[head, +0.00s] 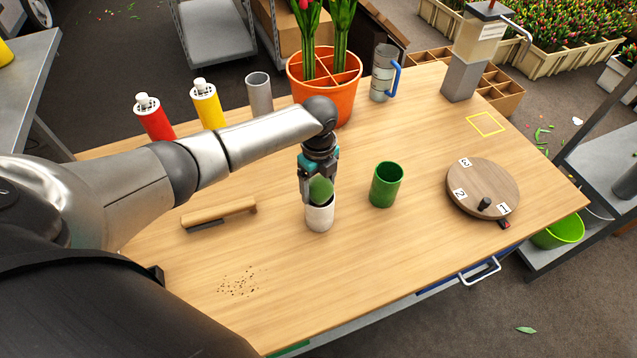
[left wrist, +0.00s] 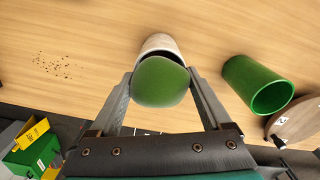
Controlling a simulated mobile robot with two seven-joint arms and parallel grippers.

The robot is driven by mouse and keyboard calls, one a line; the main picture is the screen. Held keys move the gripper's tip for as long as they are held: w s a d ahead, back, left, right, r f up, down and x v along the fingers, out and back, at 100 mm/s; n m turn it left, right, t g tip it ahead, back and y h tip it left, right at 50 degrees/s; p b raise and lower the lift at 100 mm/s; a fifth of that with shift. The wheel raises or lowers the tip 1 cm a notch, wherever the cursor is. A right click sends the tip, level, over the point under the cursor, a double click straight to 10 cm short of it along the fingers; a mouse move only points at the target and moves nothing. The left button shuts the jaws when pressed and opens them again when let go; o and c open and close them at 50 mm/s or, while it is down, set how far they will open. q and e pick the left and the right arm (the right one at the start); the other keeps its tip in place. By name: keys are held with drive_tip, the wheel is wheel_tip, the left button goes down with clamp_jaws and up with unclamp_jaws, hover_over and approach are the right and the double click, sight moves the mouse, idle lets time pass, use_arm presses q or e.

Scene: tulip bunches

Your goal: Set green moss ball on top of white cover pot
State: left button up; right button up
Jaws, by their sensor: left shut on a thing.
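The green moss ball (head: 320,190) is between the fingers of my left gripper (head: 318,188), which is shut on it. The white cover pot (head: 319,217) stands upright on the table directly below. The ball is at the pot's mouth; I cannot tell whether it touches the rim. In the left wrist view the moss ball (left wrist: 161,81) sits between the fingertips and hides part of the white pot's opening (left wrist: 160,43). My right gripper is not in view.
A green pot (head: 385,187) stands just right of the white pot. A brush (head: 218,214) lies to the left. A round board with numbers (head: 482,187) is at the right. Red (head: 155,120) and yellow (head: 208,106) bottles and an orange planter (head: 335,88) stand behind. The front table is mostly clear.

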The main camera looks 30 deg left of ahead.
sight(319, 180)
use_arm(q)
drive_tip(key=shift+f, duration=0.1)
drive_tip(key=o, duration=1.2)
drive_tip(key=shift+c, duration=0.2)
wheel_tip(319, 180, up, 15)
drive_tip(key=p, duration=0.1)
drive_tip(key=shift+r+p, duration=0.2)
drive_tip(key=shift+p, duration=0.1)
